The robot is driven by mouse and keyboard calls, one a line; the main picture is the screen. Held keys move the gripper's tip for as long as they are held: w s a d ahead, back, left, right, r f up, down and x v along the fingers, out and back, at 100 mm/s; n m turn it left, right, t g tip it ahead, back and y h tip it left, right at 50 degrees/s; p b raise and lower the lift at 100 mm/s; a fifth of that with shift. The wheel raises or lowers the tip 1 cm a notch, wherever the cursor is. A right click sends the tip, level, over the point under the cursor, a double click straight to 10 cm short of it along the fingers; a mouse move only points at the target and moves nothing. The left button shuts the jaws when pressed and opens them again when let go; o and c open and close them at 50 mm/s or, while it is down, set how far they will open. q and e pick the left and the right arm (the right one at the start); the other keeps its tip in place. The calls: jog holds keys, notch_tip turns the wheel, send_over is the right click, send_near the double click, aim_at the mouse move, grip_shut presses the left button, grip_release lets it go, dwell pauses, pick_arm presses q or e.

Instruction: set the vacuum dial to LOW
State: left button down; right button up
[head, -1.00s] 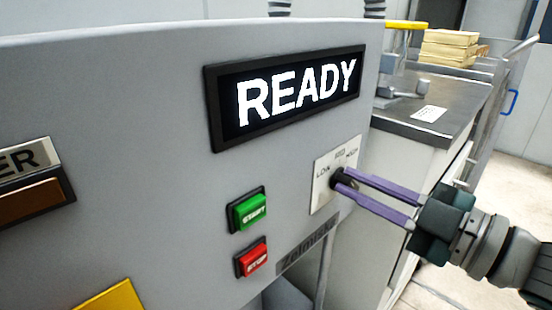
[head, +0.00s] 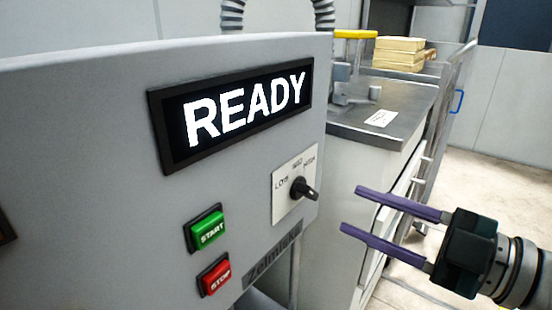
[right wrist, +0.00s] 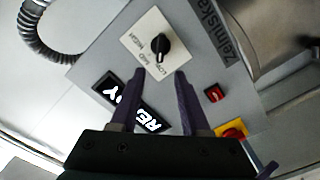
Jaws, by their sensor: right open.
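The vacuum dial (head: 303,188) is a black knob on a white plate (head: 284,203) marked LOW, MID and HIGH, at the right end of the grey machine front. It also shows in the right wrist view (right wrist: 160,46), ahead of the fingertips. Its bar lies roughly toward the LOW end there, but I cannot tell the exact setting. My right gripper (head: 352,209) has purple fingers, open and empty, to the right of the dial and apart from it. In the right wrist view the open fingers (right wrist: 160,74) point toward the plate. My left gripper is not in view.
The display (head: 240,115) reads READY. A green START button (head: 207,231) and a red STOP button (head: 215,275) sit left of and below the dial. A counter (head: 385,130) with a white card stands behind at the right. The space between gripper and panel is free.

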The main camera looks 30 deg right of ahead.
jog(key=v, duration=0.3)
jog(key=shift+w, duration=0.1)
dwell(0.7)
